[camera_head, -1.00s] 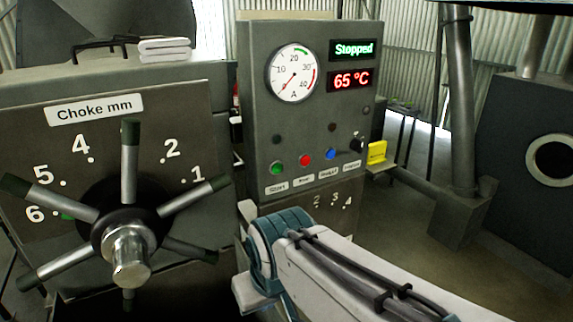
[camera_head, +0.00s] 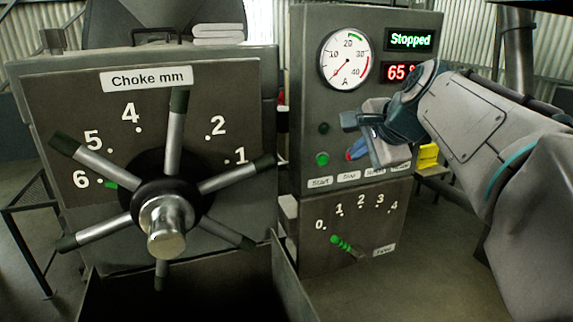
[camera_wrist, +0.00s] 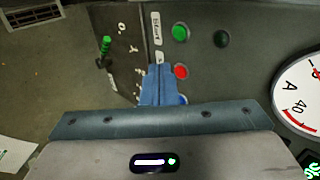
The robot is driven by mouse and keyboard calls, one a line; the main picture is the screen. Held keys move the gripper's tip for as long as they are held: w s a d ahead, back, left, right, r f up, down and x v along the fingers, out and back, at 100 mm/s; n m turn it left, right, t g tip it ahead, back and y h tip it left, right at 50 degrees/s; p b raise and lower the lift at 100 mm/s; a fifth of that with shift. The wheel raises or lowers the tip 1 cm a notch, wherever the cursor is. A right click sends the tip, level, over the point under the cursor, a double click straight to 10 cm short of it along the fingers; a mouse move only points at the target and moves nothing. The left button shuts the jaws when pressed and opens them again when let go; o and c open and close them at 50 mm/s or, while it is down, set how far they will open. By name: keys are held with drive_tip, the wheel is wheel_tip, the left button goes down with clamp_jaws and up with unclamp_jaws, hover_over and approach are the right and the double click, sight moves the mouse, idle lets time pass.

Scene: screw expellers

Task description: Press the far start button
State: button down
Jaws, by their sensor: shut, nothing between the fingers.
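The green start button (camera_head: 322,159) sits on the grey control panel (camera_head: 312,85), above a label reading Start. It also shows in the wrist view (camera_wrist: 180,33), above the fingertips. My gripper (camera_head: 354,153) is in front of the panel, just right of the green button, with its blue fingers shut and empty. In the wrist view its fingertips (camera_wrist: 158,70) lie beside the red button (camera_wrist: 181,72) and apart from the green one. The blue button (camera_wrist: 183,99) is partly hidden by my gripper. Whether the fingertips touch the panel, I cannot tell.
The display (camera_head: 410,40) reads Stopped. A gauge (camera_head: 345,59) sits above the buttons. A green lever (camera_head: 345,245) with a numbered scale is below. The choke handwheel (camera_head: 165,205) with long spokes stands at left. A yellow box (camera_head: 428,156) is right of the panel.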

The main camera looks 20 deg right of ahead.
drive_tip(key=p, duration=0.2)
approach(323, 159)
wheel_tip(323, 159, down, 6)
drive_tip(key=w, duration=0.2)
drive_tip(key=shift+w+r, duration=0.15)
drive_tip(key=shift+w, duration=1)
drive_tip(key=shift+w, duration=0.6)
drive_tip(key=shift+a+r, duration=0.1)
drive_tip(key=shift+r, duration=0.15)
